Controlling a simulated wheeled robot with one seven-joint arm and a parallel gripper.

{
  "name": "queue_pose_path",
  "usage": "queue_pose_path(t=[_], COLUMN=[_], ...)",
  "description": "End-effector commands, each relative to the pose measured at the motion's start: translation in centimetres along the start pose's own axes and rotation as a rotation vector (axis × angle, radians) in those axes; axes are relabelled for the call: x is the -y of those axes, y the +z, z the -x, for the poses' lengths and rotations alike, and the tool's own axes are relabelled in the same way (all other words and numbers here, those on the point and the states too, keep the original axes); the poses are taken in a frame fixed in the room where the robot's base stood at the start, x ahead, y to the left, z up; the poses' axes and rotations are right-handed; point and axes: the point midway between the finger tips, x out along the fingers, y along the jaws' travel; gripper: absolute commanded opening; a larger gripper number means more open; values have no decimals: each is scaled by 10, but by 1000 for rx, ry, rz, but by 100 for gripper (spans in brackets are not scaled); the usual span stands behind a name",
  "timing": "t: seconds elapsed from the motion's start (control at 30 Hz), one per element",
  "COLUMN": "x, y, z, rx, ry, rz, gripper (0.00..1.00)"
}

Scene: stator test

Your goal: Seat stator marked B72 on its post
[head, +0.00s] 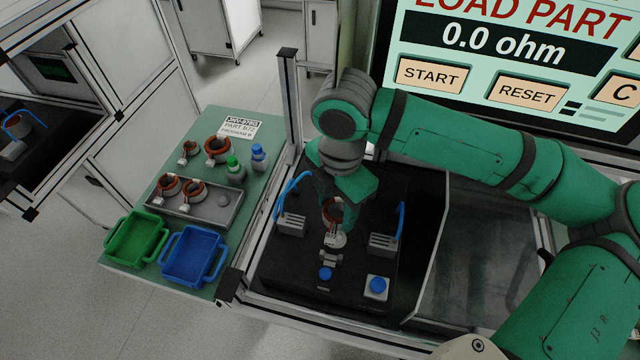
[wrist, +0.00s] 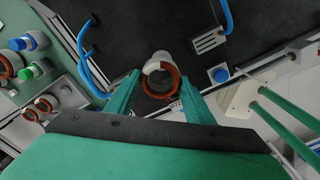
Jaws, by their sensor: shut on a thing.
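My gripper (wrist: 160,100) is shut on a copper-coloured stator ring (wrist: 176,84), which sits between its two green fingers. In the head view the same stator (head: 329,213) is partly hidden by my gripper (head: 333,205), above the middle of the black test plate. A pale round piece (head: 336,240) shows just below the stator, probably the post; a pale round part also shows at the ring's upper edge in the wrist view (wrist: 156,67). I cannot tell whether stator and post touch.
Grey blocks with blue cables (head: 291,223) (head: 383,243) flank the middle. Blue buttons (head: 325,273) (head: 377,285) are in front. The left bench holds more stators (head: 217,149), a grey tray (head: 226,220), bottles, green and blue bins and a B72 card (head: 238,128). The screen (head: 500,50) reads LOAD PART, 0.0 ohm.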

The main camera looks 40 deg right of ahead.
Motion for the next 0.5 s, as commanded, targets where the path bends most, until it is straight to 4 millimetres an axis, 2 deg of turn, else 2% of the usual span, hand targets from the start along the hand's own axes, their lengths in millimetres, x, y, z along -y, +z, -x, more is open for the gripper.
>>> queue_pose_path(t=[0.5], x=[1], y=[2], z=[-34], rx=[-1], ry=[0], rz=[-5], gripper=[15])
